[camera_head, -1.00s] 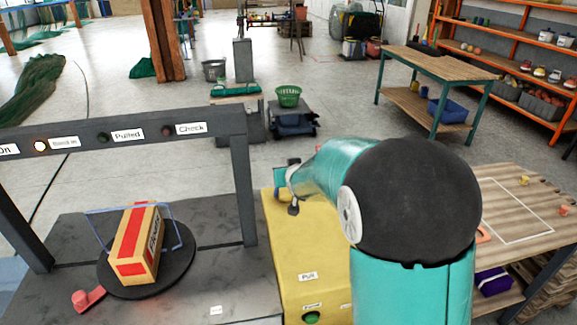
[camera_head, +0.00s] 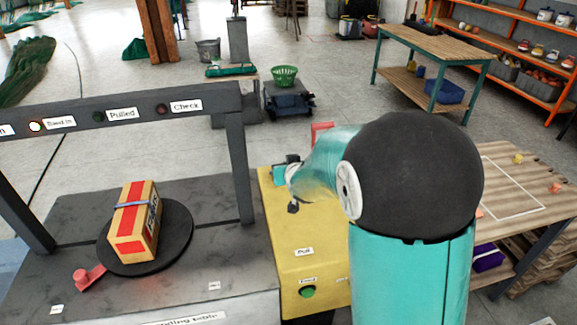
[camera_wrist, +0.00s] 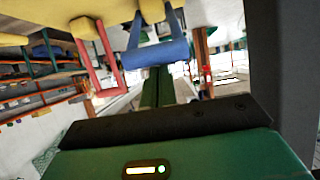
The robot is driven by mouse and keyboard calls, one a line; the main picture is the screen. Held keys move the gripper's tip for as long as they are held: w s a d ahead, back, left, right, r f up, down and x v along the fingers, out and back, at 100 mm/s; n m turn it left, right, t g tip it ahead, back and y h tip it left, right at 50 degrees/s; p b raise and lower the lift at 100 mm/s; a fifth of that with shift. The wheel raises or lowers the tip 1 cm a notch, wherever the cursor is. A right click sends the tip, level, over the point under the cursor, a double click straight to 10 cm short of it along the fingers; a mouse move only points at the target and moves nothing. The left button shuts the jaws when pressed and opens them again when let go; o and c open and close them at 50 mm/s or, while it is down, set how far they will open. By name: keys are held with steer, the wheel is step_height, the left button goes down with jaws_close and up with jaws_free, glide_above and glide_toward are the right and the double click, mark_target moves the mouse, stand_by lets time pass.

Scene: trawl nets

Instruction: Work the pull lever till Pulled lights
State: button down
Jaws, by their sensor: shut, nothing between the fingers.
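In the wrist view a red U-shaped lever (camera_wrist: 98,72) and a blue U-shaped lever with a thick crossbar (camera_wrist: 155,54) project from yellow mounts. My gripper (camera_wrist: 157,82) is shut and empty, its tips by the blue crossbar; I cannot tell whether they touch. The Pulled lamp (camera_head: 99,116) is dark.
A red-striped carton (camera_head: 133,232) with a blue band (camera_head: 133,204) across it sits on a dark turntable (camera_head: 180,238). A dark frame (camera_head: 237,165) spans that table. A wooden table (camera_head: 515,195) stands right.

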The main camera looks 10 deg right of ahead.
steer(key=shift+s+a+f+g, duration=0.15)
steer(key=shift+s+f, duration=0.15)
steer(key=shift+f, duration=0.2)
steer(key=shift+s+d+f+g, duration=0.15)
steer(key=shift+s+f, duration=0.1)
steer(key=shift+f, duration=0.25)
steer(key=r, duration=0.1)
steer(key=w+r, duration=0.1)
steer(key=r, duration=0.1)
steer(key=w+r, duration=0.1)
steer(key=shift+a+r, duration=0.1)
steer(key=shift+r, duration=0.7)
steer(key=s, duration=0.9)
steer(key=shift+s, duration=0.3)
steer(key=shift+s+r, duration=0.1)
steer(key=s+r+g, duration=0.3)
steer(key=s, duration=1)
steer(key=s+r+g, duration=0.3)
steer(key=s, duration=1)
steer(key=shift+s+d+r+g, duration=0.15)
steer(key=shift+d+g, duration=0.1)
steer(key=shift+g, duration=0.05)
